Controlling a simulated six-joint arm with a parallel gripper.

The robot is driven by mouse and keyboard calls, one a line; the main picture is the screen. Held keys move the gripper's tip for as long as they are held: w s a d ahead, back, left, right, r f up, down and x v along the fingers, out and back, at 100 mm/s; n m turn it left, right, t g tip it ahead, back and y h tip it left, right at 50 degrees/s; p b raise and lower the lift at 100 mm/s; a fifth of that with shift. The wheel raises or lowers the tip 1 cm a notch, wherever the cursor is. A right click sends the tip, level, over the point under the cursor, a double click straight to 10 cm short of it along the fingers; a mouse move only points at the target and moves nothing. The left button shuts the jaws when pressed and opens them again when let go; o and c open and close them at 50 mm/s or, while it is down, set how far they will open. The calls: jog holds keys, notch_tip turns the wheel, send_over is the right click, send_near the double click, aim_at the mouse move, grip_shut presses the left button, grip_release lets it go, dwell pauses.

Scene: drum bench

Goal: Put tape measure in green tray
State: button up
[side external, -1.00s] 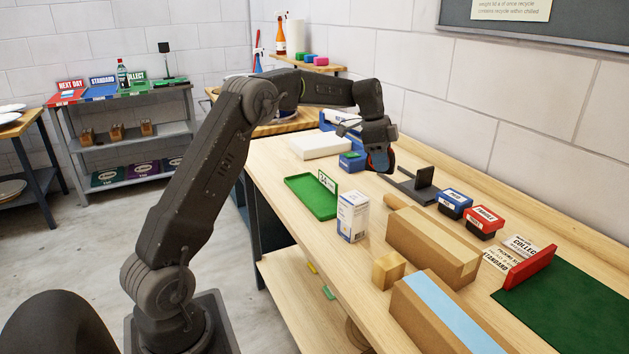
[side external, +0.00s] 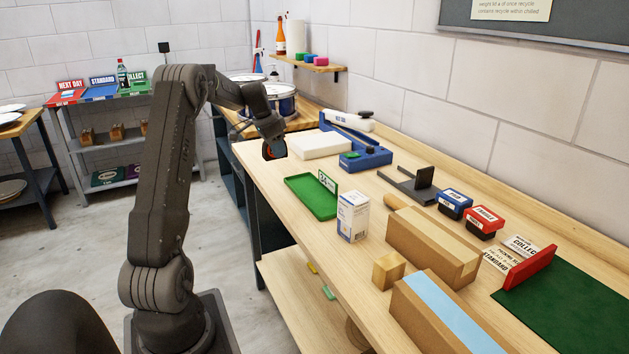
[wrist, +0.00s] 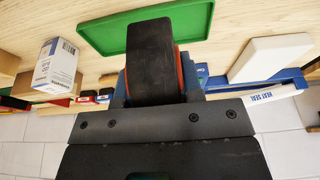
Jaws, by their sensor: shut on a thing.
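The green tray (side external: 312,198) lies empty on the wooden bench, with a small green and white number sign (side external: 327,181) standing at its right edge. My gripper (side external: 273,149) is shut on the tape measure (side external: 268,151), a dark and orange piece mostly hidden by the fingers. It is in the air by the bench's left edge, beyond the tray in the side view and apart from it. In the wrist view the dark finger covers most of the tape measure (wrist: 181,72), leaving an orange rim; the green tray (wrist: 100,30) shows behind it.
A white and blue box (side external: 353,217) stands close to the tray's right. A white slab (side external: 320,145) and a blue heat sealer (side external: 365,157) lie behind. Cardboard boxes (side external: 420,250) fill the front right. Bench surface shows around the tray.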

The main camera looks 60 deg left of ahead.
jog(key=shift+s+x, duration=0.2)
jog(key=shift+x, duration=0.85)
send_over(319, 194)
jog(key=s, duration=0.1)
notch_tip(319, 194, down, 7)
jog(key=shift+f, duration=2.15)
jog(key=shift+f, duration=0.2)
jog(key=o, duration=1.1)
jog(key=shift+c, duration=0.2)
